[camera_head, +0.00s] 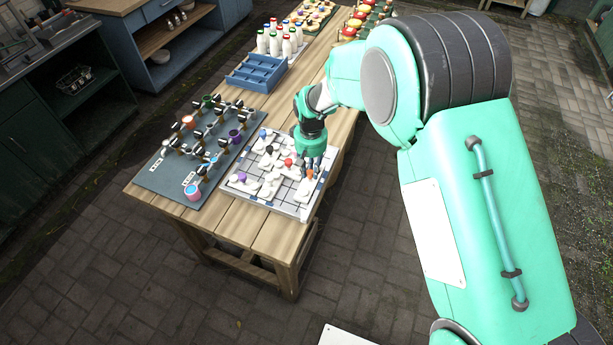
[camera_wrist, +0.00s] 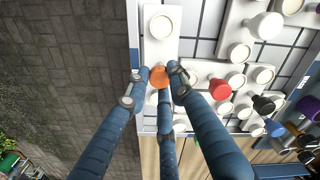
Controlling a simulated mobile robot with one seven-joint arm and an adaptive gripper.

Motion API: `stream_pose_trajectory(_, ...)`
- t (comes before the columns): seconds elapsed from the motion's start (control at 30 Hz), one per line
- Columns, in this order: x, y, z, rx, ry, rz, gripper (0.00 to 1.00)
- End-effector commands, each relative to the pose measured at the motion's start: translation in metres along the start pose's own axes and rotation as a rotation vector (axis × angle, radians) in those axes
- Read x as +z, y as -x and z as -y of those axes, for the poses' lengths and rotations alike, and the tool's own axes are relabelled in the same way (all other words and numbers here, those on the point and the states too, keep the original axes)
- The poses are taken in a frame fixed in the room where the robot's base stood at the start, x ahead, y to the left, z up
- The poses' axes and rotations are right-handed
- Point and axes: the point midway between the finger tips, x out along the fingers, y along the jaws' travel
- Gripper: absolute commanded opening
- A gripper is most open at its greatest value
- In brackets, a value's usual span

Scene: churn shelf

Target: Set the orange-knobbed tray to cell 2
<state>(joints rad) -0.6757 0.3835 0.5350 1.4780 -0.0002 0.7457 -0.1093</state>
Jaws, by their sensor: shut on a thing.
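The orange-knobbed tray (camera_wrist: 161,48) is a white plate with round white pads, at the edge of a white gridded board (camera_head: 234,180). Its orange knob (camera_wrist: 158,78) sits between the blue fingers of my gripper (camera_wrist: 160,84), which are shut on it. In the head view my gripper (camera_head: 313,165) reaches down over the board's right side, and the orange knob (camera_head: 309,174) shows small at the fingertips. The fingers hide part of the tray's lower end. I cannot tell whether the tray is lifted, and no cell number is readable.
Close by on the board are trays with red (camera_wrist: 220,89), black (camera_wrist: 263,104), blue (camera_wrist: 274,127) and white (camera_wrist: 264,26) knobs. A dark rack of cups (camera_head: 170,180) stands left of the board. A blue crate (camera_head: 257,73) and bottles (camera_head: 278,40) stand farther back.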

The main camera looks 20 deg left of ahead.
Motion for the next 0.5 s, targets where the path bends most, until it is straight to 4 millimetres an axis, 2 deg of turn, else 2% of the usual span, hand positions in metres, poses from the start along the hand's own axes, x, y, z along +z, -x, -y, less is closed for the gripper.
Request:
stream_pose_trajectory(0.13,-0.0115,0.0003,-0.011,0.0,-0.001,-0.001,0.0)
stream_pose_trajectory(0.47,-0.0128,0.0001,-0.0123,0.0,0.0,-0.001,0.0)
stream_pose_trajectory(0.5,-0.0128,0.0002,-0.0123,0.0,0.0,-0.001,0.3)
